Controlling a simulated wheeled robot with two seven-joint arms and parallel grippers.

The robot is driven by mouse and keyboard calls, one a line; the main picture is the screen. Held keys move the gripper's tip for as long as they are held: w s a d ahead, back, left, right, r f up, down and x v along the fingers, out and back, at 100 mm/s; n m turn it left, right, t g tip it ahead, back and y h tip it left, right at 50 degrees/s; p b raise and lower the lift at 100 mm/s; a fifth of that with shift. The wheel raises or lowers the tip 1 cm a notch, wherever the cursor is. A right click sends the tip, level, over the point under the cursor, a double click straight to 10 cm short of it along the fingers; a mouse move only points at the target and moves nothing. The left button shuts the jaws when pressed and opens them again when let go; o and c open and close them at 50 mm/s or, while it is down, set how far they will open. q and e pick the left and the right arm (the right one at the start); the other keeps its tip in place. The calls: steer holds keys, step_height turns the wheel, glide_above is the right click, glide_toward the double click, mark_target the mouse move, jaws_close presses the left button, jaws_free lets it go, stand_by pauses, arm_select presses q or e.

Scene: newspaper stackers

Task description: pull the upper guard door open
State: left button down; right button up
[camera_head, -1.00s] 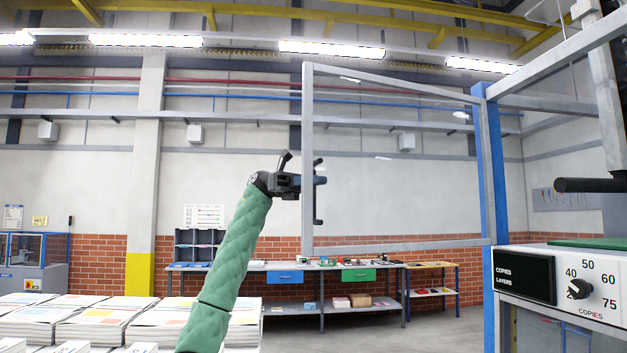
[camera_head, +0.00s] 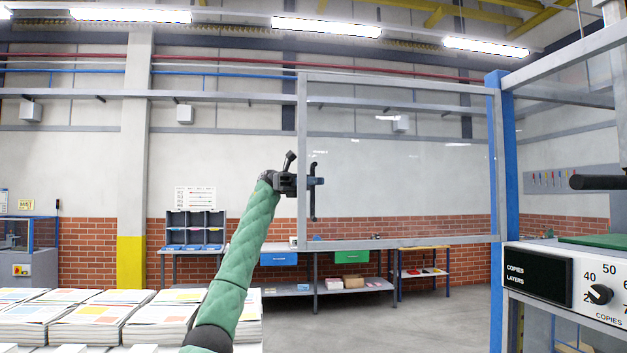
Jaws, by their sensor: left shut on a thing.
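The upper guard door (camera_head: 398,241) is a clear panel in a grey frame. It stands swung out to the left from a blue post (camera_head: 497,200) of the stacker on the right. Its dark upright handle (camera_head: 313,205) is at the free left edge. My left gripper (camera_head: 310,182) is at that edge, shut on the handle, with its green-sleeved arm rising from below. The fingertips are small and partly hidden by the door frame. My right gripper is not in view.
The stacker's control panel (camera_head: 538,273) with a copies dial is at the lower right. Newspaper stacks (camera_head: 160,325) lie at the lower left. Workbenches (camera_head: 300,290) stand by the far brick wall. Open floor lies between the benches and the stacker.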

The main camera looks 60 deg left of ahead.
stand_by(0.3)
arm_select(q)
steer(key=c, duration=1.6)
jaws_free()
steer(key=shift+w, duration=0.15)
steer(key=shift+o, duration=0.2)
